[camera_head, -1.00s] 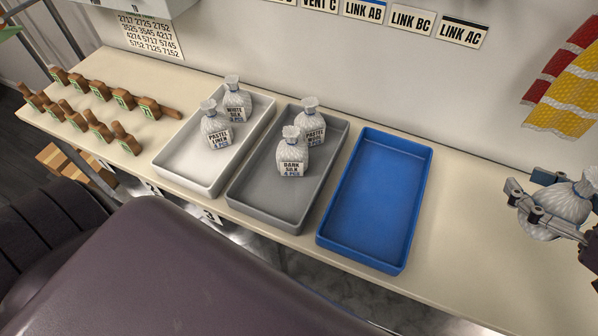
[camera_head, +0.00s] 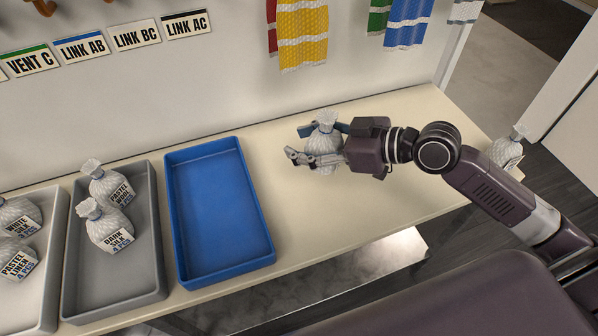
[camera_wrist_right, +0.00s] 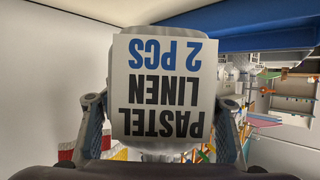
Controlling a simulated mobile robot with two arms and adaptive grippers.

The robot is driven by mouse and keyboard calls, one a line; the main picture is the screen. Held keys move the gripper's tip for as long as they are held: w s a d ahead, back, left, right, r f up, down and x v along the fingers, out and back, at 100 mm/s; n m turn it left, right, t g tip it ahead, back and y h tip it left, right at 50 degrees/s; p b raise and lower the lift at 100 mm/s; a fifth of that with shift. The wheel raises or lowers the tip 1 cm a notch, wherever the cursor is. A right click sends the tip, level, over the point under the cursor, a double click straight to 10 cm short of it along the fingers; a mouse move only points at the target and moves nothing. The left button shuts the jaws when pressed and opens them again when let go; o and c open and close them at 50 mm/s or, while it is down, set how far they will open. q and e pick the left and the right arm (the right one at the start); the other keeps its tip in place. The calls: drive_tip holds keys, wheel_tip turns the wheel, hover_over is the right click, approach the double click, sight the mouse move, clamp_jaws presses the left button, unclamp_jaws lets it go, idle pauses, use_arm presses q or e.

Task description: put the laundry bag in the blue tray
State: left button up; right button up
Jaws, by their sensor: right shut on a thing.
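A whitish laundry bag (camera_head: 325,128) with a tied neck is held between the fingers of my right gripper (camera_head: 303,143), over the bare right part of the counter. In the right wrist view its white tag (camera_wrist_right: 165,90) reads PASTEL LINEN 2 PCS, upside down, with a finger on each side. The bag looks upright; how high it is above the counter is hard to tell. The blue tray (camera_head: 182,222) is empty and lies left of the gripper, apart from it. My left gripper is not in view.
A grey tray (camera_head: 70,268) with two tagged bags stands left of the blue tray, and a white tray (camera_head: 48,290) with bags beyond it. Another bag (camera_head: 508,147) is at the far right. Coloured cloths (camera_head: 302,38) hang above the counter. The counter between blue tray and gripper is clear.

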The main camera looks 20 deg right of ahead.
sight(301, 183)
wheel_tip(301, 183, down, 10)
drive_tip(key=shift+f+b, duration=0.1)
drive_tip(key=shift+b, duration=0.25)
drive_tip(key=shift+f, duration=0.15)
drive_tip(key=o, duration=1.5)
